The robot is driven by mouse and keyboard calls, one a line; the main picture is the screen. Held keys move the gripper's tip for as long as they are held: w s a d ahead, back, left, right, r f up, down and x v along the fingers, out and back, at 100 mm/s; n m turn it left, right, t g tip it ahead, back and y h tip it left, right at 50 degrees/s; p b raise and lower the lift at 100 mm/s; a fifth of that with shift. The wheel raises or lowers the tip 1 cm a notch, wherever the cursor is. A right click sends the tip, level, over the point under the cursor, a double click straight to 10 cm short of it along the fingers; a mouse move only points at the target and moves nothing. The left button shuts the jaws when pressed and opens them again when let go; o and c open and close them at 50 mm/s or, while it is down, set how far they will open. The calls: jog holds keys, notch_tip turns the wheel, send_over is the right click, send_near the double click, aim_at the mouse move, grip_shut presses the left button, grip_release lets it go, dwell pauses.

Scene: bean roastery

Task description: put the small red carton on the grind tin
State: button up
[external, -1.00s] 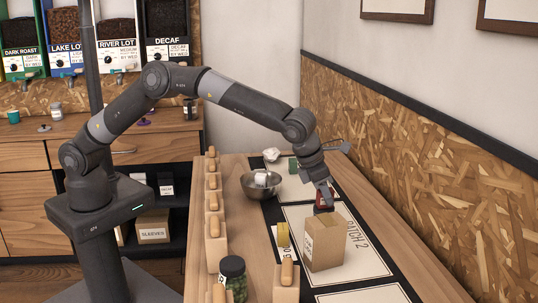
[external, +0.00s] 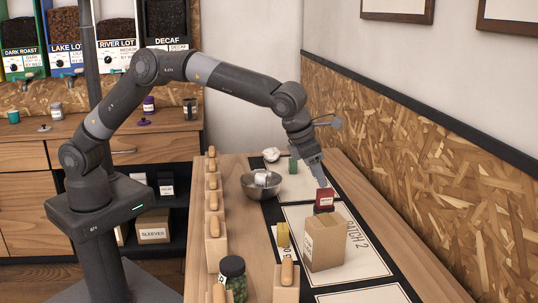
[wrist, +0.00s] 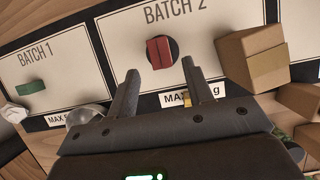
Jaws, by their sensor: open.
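The small red carton (external: 326,195) stands on top of the dark, round grind tin (external: 324,209) on the Batch 2 panel. In the wrist view the red carton (wrist: 159,52) lies within the outline of the black tin (wrist: 176,49), whose rim shows around it. My gripper (external: 320,183) is above and just behind the carton in the external view. The kraft box hides the tin's lower part in the external view.
A kraft box (external: 323,242) stands close in front of the tin. A small yellow block (external: 282,235), a metal bowl (external: 259,189) and a green block (external: 293,166) are nearby. Wooden holders line the left table edge, with a jar (external: 233,274). The panel right of the tin is clear.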

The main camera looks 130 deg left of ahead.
jog(key=s+d+r+n, duration=0.5)
jog(key=s+d+r, duration=0.55)
jog(key=r, duration=0.25)
jog(key=s+d+r+n+t, duration=0.1)
jog(key=s+d+r+n, duration=0.2)
jog(key=s+d+n, duration=0.65)
jog(key=s+d+f+n+h, duration=0.1)
jog(key=s+n, duration=0.3)
jog(key=s, duration=0.5)
jog(key=s+d+f+n+t+h, duration=0.1)
jog(key=s+d+f+n, duration=0.2)
jog(key=s, duration=0.7)
jog(key=s+d+f+n+h, duration=0.1)
jog(key=s+f+n, duration=0.3)
jog(key=s, duration=0.5)
jog(key=shift+s+d+n, duration=0.35)
jog(key=shift+d+n, duration=0.4)
jog(key=shift+d, duration=0.15)
